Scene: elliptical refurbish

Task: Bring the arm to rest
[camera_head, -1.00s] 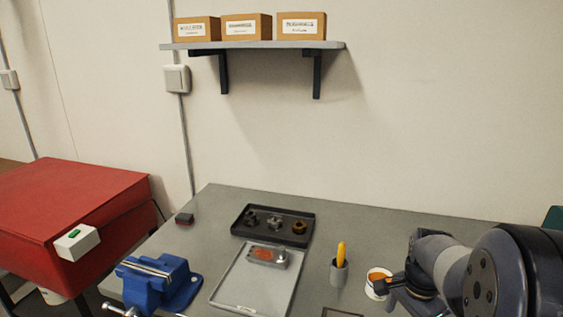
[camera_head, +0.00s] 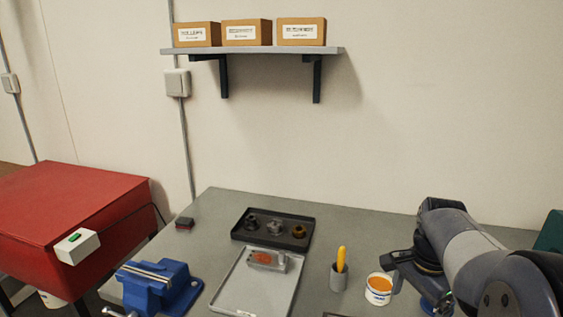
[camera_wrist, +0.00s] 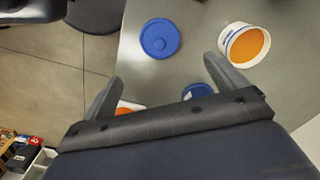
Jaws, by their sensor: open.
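My gripper (camera_wrist: 162,75) is open in the wrist view, with its two fingers apart and nothing between them. In the head view my arm comes in from the right, and the gripper end (camera_head: 397,260) hangs above the bench (camera_head: 350,220), just right of a white tub with orange contents (camera_head: 378,290). The wrist view shows the same tub (camera_wrist: 245,45) beyond the right finger. A round blue lid (camera_wrist: 160,38) lies flat on the bench there. An orange and white thing (camera_wrist: 127,106) is partly hidden beside the left finger.
A grey cup with a yellow-handled tool (camera_head: 340,272) stands left of the tub. A dark tray with several parts (camera_head: 243,236), a light tray (camera_head: 230,297) with a metal block, and a blue vise (camera_head: 155,285) lie further left. A red cabinet (camera_head: 60,210) stands at far left.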

